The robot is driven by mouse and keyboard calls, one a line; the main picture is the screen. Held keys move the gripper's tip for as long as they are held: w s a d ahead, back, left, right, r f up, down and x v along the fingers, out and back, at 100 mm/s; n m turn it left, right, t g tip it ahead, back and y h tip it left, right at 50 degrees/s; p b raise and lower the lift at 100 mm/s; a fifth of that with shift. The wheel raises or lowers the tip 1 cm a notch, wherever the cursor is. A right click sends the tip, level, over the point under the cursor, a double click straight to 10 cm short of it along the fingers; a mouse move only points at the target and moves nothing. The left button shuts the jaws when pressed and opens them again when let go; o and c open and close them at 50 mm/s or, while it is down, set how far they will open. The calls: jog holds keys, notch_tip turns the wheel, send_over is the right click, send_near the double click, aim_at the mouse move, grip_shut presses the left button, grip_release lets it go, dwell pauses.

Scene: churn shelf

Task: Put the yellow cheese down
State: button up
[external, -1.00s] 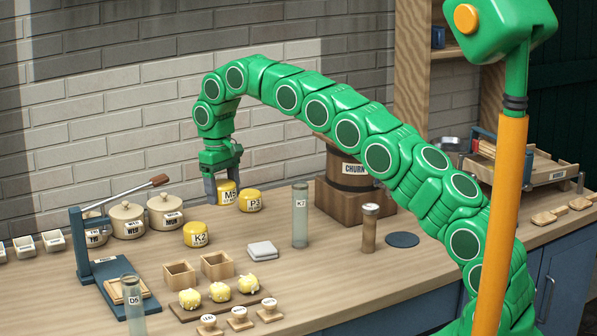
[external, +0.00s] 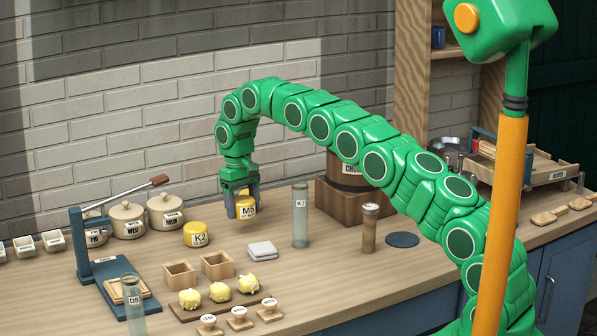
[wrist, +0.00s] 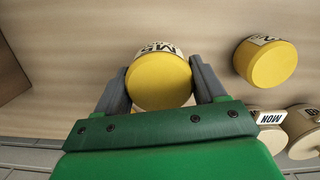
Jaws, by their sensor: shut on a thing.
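A yellow cheese with a white label starting with M (external: 245,208) is between the jaws of my gripper (external: 243,212), which is shut on it. In the wrist view the held cheese (wrist: 160,82) shows upright between the two grey fingers (wrist: 161,88). I cannot tell whether its underside touches anything. A second yellow cheese, K2 (external: 195,235), stands on the counter to the left and also shows in the wrist view (wrist: 272,64). The P3 cheese is not visible now, probably hidden by the held cheese or my gripper.
Lidded pots (external: 165,211) and a blue lever press (external: 85,240) stand to the left. A white folded cloth (external: 262,250), a glass tube K7 (external: 300,215) and the wooden churn (external: 348,190) are nearby. Bare counter lies between the K2 cheese and the tube.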

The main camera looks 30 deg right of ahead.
aim_at(241, 198)
jog(key=shift+f, duration=2.1)
jog(key=shift+f, duration=0.1)
jog(key=o, duration=1.2)
jog(key=shift+c, duration=0.2)
jog(key=shift+w+r, duration=0.15)
jog(key=shift+r, duration=1.15)
jog(key=shift+w+r, duration=0.2)
jog(key=shift+r, duration=1.05)
jog(key=shift+w+r, duration=0.15)
jog(key=shift+r, duration=1.15)
jog(key=shift+r, duration=0.1)
